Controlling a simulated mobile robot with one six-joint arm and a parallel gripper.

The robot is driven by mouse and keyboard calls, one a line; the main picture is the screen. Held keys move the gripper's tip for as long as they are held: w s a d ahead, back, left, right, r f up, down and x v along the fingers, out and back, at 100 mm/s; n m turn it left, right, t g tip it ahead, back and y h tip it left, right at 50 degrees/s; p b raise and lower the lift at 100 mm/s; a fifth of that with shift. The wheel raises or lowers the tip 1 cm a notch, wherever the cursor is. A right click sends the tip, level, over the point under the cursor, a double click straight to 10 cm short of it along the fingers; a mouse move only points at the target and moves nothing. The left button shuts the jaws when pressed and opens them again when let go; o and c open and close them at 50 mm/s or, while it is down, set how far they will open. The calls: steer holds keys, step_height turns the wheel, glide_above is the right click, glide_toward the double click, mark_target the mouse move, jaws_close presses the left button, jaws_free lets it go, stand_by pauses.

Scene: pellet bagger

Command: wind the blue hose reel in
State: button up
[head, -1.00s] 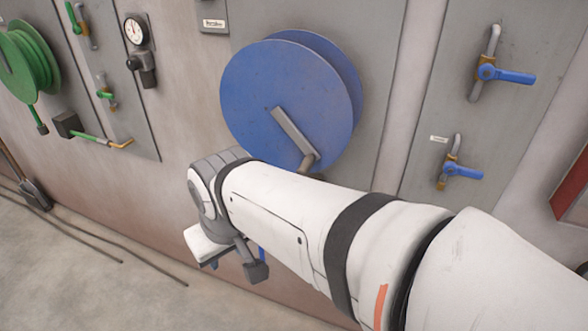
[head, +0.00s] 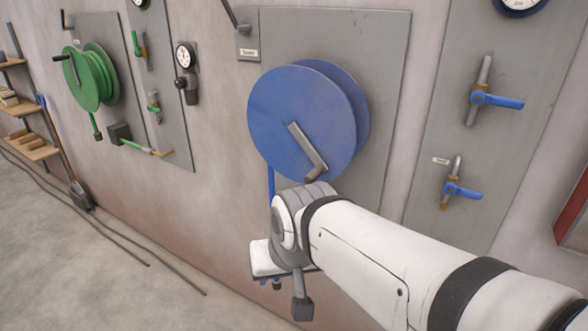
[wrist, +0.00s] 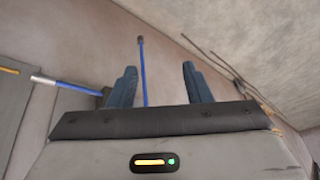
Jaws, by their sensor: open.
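The blue hose reel (head: 290,118) is mounted on a grey wall panel. Its crank (head: 303,147) is a grey arm slanting down to the right, with a short grip at its lower end. My gripper is below the reel, largely hidden behind my wrist in the head view. In the wrist view my gripper (wrist: 158,72) is open, its two dark blue fingers apart. A thin blue hose (wrist: 143,80) with a dark end shows between the fingers in the picture; its depth is unclear. A short piece of the hose (head: 271,185) also shows below the reel.
Two blue-handled valves (head: 497,99) (head: 460,190) sit on a panel to the right. A green reel (head: 95,76), a gauge (head: 185,57) and green fittings are on the left. A shovel (head: 80,195) leans at the far left. Dark cables lie on the open floor.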

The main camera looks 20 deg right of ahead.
steer(key=w+a+r+m+t+b, duration=0.1)
steer(key=w+r+m+t+b, duration=0.1)
steer(key=w+m+t+b, duration=0.55)
steer(key=w+a+r+m+t+b, duration=0.1)
steer(key=w+r+m+t+b, duration=0.3)
steer(key=w+m, duration=0.75)
steer(key=m+g+h+b, duration=0.5)
steer(key=m+h+b, duration=0.85)
steer(key=m, duration=1.55)
glide_toward(313, 175)
steer(key=w+d+f+h+p, duration=0.1)
steer(key=w+d+f+p, duration=0.1)
steer(key=w+d, duration=0.15)
steer(key=x, duration=0.7)
steer(key=shift+w+a+r, duration=0.1)
steer(key=shift+w+a, duration=0.05)
steer(key=shift+a, duration=0.05)
jaws_close()
